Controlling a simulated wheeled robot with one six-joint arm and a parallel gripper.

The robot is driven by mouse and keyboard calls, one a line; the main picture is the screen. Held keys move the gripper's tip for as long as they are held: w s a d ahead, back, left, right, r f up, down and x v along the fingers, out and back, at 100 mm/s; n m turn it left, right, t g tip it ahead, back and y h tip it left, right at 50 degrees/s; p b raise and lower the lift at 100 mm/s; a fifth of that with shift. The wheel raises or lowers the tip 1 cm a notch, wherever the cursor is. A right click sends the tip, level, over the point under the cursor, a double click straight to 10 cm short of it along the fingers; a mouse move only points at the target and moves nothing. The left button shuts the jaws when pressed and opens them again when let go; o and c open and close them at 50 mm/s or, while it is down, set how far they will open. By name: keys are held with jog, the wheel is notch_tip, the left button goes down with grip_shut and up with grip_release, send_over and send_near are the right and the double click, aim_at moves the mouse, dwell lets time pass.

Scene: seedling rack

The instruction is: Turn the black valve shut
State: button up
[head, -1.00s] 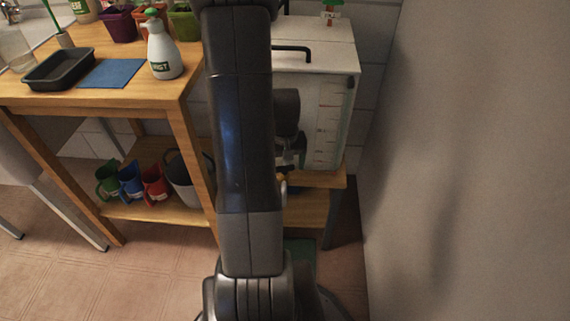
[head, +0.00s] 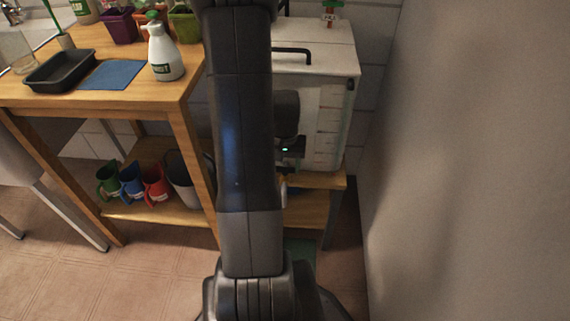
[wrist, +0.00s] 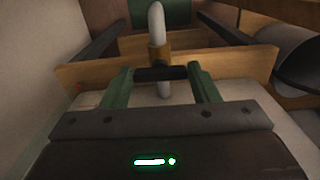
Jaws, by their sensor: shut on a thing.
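The black valve (wrist: 161,73) is a short dark bar lying crosswise in the wrist view, in front of a brass fitting (wrist: 159,53) on a pale curved pipe (wrist: 156,20). My gripper (wrist: 160,79) is shut on the bar, with one green finger at each end of it. In the head view my arm hides the valve. Only part of my dark wrist (head: 287,127), with a small green light, shows beside the white tank (head: 325,118).
The tank stands on a low wooden stand (head: 325,181), close to the wall (head: 470,170). A wooden bench (head: 100,105) on the left holds a black tray (head: 60,70), a blue mat (head: 112,75) and a spray bottle (head: 163,52). Coloured jugs (head: 131,182) sit below.

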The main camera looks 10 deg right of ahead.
aim_at(285, 168)
jog(key=o, duration=1)
notch_tip(285, 168, up, 14)
jog(key=p, duration=0.3)
jog(key=shift+p, duration=0.4)
jog(key=shift+f, duration=0.1)
notch_tip(285, 168, down, 14)
jog(key=b, duration=0.4)
jog(key=shift+n, duration=0.6)
